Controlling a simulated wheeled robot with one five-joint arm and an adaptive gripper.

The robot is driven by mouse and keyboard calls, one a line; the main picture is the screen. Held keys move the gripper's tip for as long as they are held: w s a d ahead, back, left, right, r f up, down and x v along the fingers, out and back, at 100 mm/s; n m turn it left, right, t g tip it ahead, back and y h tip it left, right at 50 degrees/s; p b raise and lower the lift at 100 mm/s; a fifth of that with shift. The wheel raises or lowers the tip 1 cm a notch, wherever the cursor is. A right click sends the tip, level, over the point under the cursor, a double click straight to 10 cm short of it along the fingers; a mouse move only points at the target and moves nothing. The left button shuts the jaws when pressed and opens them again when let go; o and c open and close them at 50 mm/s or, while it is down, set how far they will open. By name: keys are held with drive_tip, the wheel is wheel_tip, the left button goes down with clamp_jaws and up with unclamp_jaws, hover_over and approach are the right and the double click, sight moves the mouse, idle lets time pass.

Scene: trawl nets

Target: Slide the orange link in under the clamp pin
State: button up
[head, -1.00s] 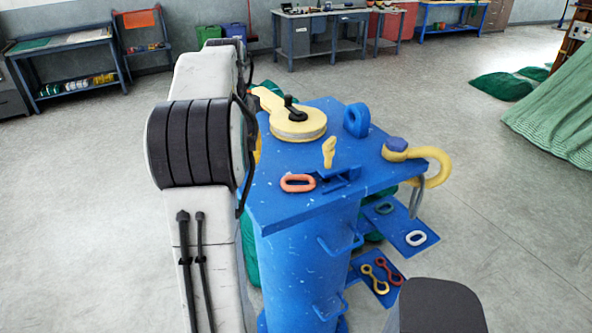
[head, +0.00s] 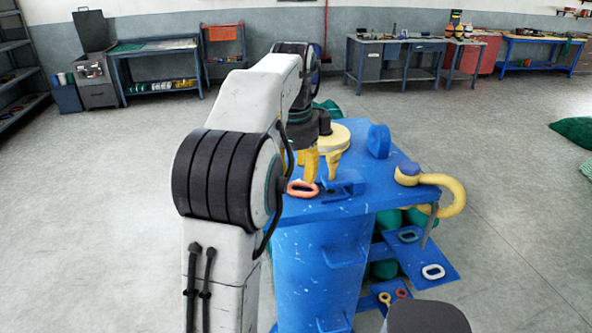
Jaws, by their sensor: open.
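The orange link (head: 302,189) lies flat on the blue bench top (head: 400,205), near its front left edge. The blue clamp (head: 345,188) is just right of the link. A yellow upright piece (head: 333,166) stands behind the clamp and looks like its lever. The clamp pin itself is too small to make out. My gripper (head: 308,170) is open, with yellow fingers pointing down over the link's far side. My arm hides part of the fingers. I cannot tell whether a fingertip touches the link.
A round yellow block (head: 334,138) and a blue lug (head: 378,141) stand behind on the bench. A yellow hook (head: 452,197) juts from its right corner. A lower blue shelf (head: 412,256) holds a white link (head: 433,272).

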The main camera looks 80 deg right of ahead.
sight(299, 196)
drive_tip(key=shift+d+f, duration=0.25)
drive_tip(key=shift+f, duration=0.95)
drive_tip(key=shift+d+f, duration=0.2)
drive_tip(key=shift+f, duration=1)
drive_tip(key=shift+d+f, duration=0.25)
drive_tip(key=shift+f, duration=0.95)
clamp_jaws()
drive_tip(key=shift+f, duration=0.1)
